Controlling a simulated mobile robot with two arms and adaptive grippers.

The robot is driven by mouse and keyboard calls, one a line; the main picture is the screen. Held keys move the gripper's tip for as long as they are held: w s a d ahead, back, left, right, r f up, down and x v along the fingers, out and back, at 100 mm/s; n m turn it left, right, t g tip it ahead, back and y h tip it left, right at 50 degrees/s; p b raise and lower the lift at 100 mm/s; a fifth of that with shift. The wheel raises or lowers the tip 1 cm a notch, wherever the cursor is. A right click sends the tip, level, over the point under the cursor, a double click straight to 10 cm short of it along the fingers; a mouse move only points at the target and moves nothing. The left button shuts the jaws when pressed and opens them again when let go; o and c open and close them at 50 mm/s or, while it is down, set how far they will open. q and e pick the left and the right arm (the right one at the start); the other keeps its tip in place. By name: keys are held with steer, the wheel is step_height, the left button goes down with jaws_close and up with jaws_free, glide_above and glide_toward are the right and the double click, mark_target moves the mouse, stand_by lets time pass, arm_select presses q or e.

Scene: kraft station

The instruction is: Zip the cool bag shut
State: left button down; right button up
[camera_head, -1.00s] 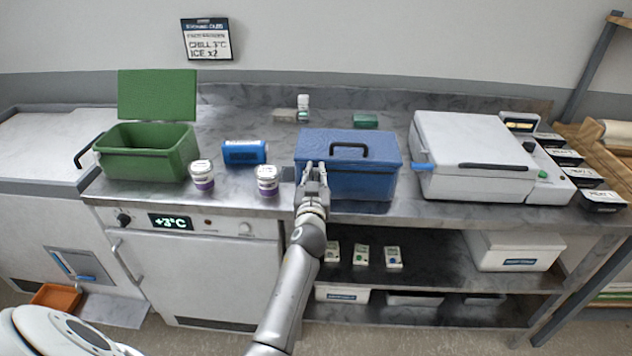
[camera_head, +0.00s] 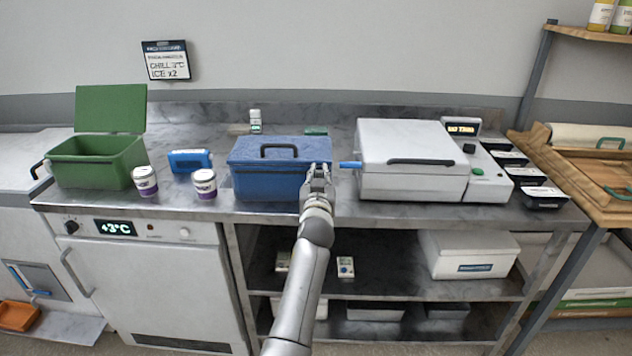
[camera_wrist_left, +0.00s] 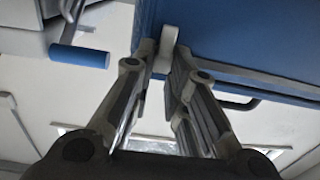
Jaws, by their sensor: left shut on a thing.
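The blue cool bag (camera_head: 268,187) stands on the steel counter with its lid down and a dark handle (camera_head: 279,147) on top. My left gripper (camera_head: 318,172) is at the right end of the bag's front, at the height of the lid seam. In the left wrist view my left gripper (camera_wrist_left: 163,65) is shut on a pale grey tab, the zip pull (camera_wrist_left: 169,38), close against the bag's blue side (camera_wrist_left: 235,35). The zip track behind the gripper is too small to make out. My right gripper is not in view.
Two lidded cups (camera_head: 204,184) and a blue pack (camera_head: 190,161) stand left of the bag, with an open green box (camera_head: 98,163) beyond.

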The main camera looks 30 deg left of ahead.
arm_select(q)
steer(key=c, duration=1.4)
jaws_free()
steer(key=shift+d, duration=0.1)
step_height(320, 180, up, 10)
